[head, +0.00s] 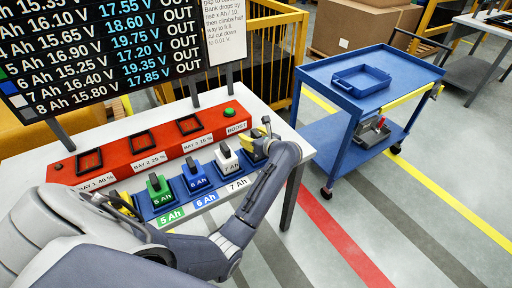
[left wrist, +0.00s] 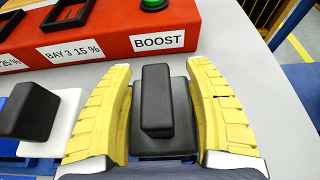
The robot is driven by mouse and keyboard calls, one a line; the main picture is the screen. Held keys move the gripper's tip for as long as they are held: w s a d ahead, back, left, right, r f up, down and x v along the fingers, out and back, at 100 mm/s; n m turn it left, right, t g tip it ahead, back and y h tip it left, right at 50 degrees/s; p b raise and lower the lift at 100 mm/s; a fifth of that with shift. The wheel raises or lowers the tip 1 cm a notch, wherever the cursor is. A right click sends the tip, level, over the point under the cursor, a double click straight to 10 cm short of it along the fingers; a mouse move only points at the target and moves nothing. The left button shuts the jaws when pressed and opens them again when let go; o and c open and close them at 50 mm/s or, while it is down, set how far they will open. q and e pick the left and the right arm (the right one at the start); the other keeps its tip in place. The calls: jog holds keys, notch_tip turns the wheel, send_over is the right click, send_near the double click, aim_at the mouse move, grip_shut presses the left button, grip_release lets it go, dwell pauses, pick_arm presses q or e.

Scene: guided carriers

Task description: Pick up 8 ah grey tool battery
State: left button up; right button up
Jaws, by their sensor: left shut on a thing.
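The grey tool battery (left wrist: 157,105) stands upright in the left wrist view, a dark grey block on a wider dark base. My left gripper (head: 259,145) is at the right end of the battery row in the head view. Its yellow fingers are shut on the grey battery, one on each side. The gripper mostly hides this battery in the head view, and its label is out of sight. To its left stand the white 7 Ah battery (head: 227,157), the blue 6 Ah battery (head: 196,178) and the green 5 Ah battery (head: 159,190). My right gripper is not in view.
Behind the row lies the red charger (head: 110,170) with three bays and a green BOOST button (head: 229,112). A board (head: 100,50) lists Ah and voltage values. To the right, a blue cart (head: 335,75) carries a blue tray (head: 361,81). Open floor lies between.

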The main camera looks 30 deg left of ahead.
pick_arm(q)
jog(key=c, duration=0.6)
jog(key=shift+r, duration=0.1)
jog(key=shift+c, duration=0.6)
jog(key=shift+r, duration=0.1)
